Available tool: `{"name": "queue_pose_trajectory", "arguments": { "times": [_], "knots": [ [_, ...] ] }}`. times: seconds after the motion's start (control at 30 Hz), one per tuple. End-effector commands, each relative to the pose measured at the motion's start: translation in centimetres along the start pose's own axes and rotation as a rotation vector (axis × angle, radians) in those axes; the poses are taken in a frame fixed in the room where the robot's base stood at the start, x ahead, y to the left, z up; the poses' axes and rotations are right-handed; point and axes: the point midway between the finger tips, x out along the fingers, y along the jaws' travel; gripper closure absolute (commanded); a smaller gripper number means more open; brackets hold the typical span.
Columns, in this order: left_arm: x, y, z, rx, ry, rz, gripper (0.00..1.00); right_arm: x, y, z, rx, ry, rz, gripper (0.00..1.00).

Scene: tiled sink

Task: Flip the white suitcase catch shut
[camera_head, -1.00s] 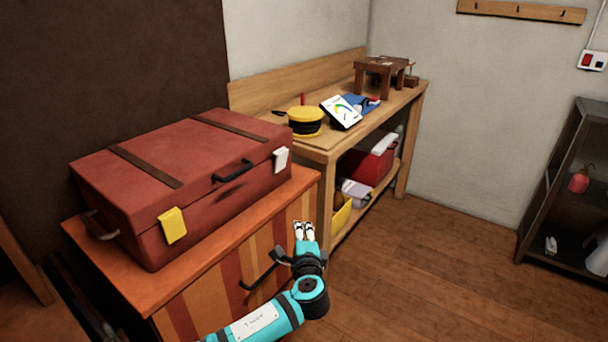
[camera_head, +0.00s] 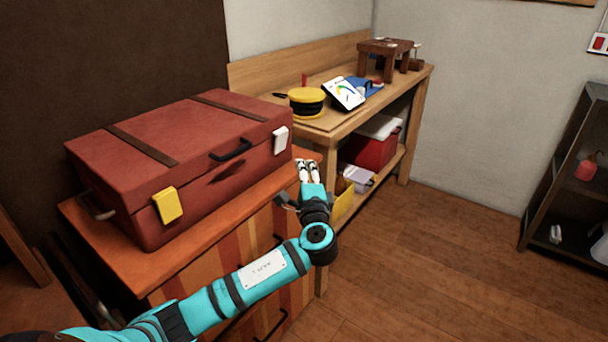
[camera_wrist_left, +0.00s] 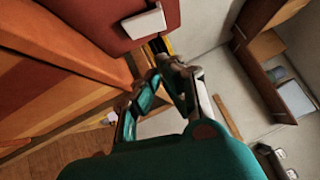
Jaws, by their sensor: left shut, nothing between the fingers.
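The red suitcase (camera_head: 190,160) lies on the orange-topped cabinet, its lid down. The white catch (camera_head: 281,140) is on its front face near the right end. In the left wrist view the white catch (camera_wrist_left: 144,22) appears as a plate standing out from the red case (camera_wrist_left: 95,25); its exact angle is hard to tell. My left gripper (camera_head: 308,165) is shut and empty, to the right of and lower than the catch in the head view. In the left wrist view its fingertips (camera_wrist_left: 162,62) are close to the catch but seem apart from it. My right gripper is out of view.
A yellow catch (camera_head: 168,205) and a dark handle (camera_head: 231,149) are also on the suitcase front. The cabinet top (camera_head: 195,232) has a narrow bare strip before the case. A wooden workbench (camera_head: 325,137) stands just beyond my gripper. Open floor (camera_head: 430,260) lies right.

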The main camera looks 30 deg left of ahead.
Motion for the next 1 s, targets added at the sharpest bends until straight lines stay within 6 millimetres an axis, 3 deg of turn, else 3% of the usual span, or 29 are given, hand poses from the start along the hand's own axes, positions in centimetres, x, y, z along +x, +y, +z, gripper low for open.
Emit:
{"name": "queue_pose_trajectory", "arguments": {
  "times": [0.2,0.4,0.63,1.0],
  "knots": [
    [4.9,-0.1,0.1,0.001,-0.003,-0.001,1.00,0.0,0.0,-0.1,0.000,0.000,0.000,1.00],
    [7.2,-0.1,1.9,0.002,-0.002,-0.001,1.00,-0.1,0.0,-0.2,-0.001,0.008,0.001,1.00],
    [8.2,0.1,2.8,0.000,0.000,0.001,1.00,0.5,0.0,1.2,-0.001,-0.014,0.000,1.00],
    [8.3,-0.1,3.0,-0.001,0.000,0.001,1.00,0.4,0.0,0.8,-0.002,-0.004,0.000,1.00]
  ]
}}
